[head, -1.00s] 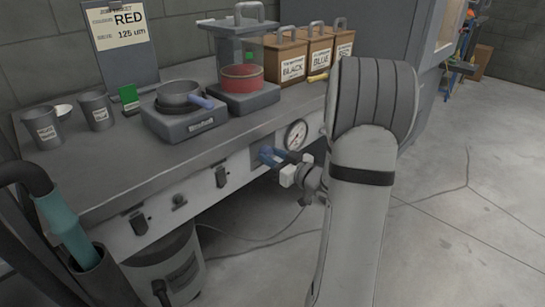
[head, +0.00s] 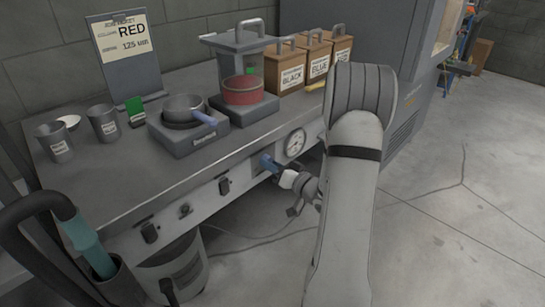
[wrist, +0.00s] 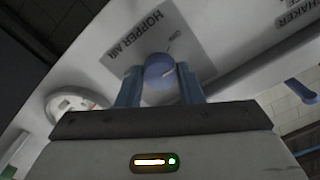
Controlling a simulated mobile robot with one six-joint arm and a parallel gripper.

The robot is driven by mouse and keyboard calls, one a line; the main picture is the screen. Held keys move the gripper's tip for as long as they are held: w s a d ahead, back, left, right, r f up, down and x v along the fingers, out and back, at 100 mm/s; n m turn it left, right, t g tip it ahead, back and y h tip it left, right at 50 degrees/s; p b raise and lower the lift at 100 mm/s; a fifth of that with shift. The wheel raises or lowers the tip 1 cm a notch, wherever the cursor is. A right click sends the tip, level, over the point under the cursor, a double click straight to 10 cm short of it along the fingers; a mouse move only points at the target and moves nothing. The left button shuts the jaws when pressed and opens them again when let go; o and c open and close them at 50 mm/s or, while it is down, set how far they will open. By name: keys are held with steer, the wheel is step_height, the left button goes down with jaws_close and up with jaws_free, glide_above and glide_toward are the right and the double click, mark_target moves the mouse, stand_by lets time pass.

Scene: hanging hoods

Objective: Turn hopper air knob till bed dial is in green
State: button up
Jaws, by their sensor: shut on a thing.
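The round blue hopper air knob (wrist: 159,72) is in the wrist view, on a panel plate labelled HOPPER AIR (wrist: 128,35). My gripper (wrist: 160,82) is shut on it, one blue finger on each side. In the head view my gripper (head: 268,164) reaches the front panel of the bench, and the knob cannot be told apart from the fingers. The white round bed dial (head: 295,143) is just right of my gripper there. It also shows at a slant in the wrist view (wrist: 76,103). Its needle and green zone are too small to read.
The bench (head: 120,187) carries cups, a pan on a scale (head: 190,138), a clear hopper with red powder (head: 243,90) and several labelled boxes (head: 292,78). A bucket (head: 180,272) and a teal-handled hose (head: 78,232) are below left. The floor at right is clear.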

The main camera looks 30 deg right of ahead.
steer(key=m+p, duration=1.1)
steer(key=m, duration=0.1)
steer(key=shift+r+m, duration=0.15)
steer(key=shift+m, duration=0.15)
stand_by(0.4)
steer(key=o, duration=1)
steer(key=shift+s, duration=0.1)
steer(key=v, duration=0.7)
steer(key=shift+s+d+p, duration=0.15)
steer(key=shift+s+p, duration=0.15)
